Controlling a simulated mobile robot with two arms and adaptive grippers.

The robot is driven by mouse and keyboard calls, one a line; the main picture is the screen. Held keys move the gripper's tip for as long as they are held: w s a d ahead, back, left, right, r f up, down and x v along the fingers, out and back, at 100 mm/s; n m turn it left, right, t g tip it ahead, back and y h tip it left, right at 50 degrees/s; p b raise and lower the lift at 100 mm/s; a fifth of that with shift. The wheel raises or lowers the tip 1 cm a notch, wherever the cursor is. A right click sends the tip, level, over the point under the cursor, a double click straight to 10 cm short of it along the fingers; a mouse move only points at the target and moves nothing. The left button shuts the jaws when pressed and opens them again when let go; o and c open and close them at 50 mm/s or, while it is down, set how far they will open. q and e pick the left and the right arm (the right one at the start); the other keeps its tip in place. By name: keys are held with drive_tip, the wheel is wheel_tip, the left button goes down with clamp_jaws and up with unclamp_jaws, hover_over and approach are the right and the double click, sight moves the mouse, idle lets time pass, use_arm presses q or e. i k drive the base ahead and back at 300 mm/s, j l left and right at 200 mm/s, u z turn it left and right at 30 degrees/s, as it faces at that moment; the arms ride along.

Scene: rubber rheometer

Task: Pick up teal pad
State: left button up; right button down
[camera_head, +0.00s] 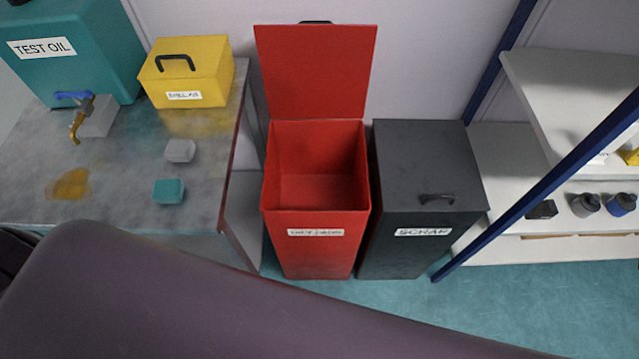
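The teal pad (169,191) is a small block lying flat on the grey bench top (120,185), near its right front part. A similar grey pad (180,150) lies just behind it, apart from it. Neither of my grippers shows in the head view. A large dark purple-grey part, apparently one of my own arm links, fills the lower left and bottom of the picture and hides the front of the bench.
A teal test oil tank (100,75) with a tap, and a yellow box (190,75) stand behind the pads. An orange stain (68,186) lies left. Right of the bench are an open, empty red bin (318,245), a closed black scrap bin (425,165) and white shelving (560,100).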

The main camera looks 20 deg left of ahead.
sight(165, 190)
drive_tip(key=u, duration=1.7)
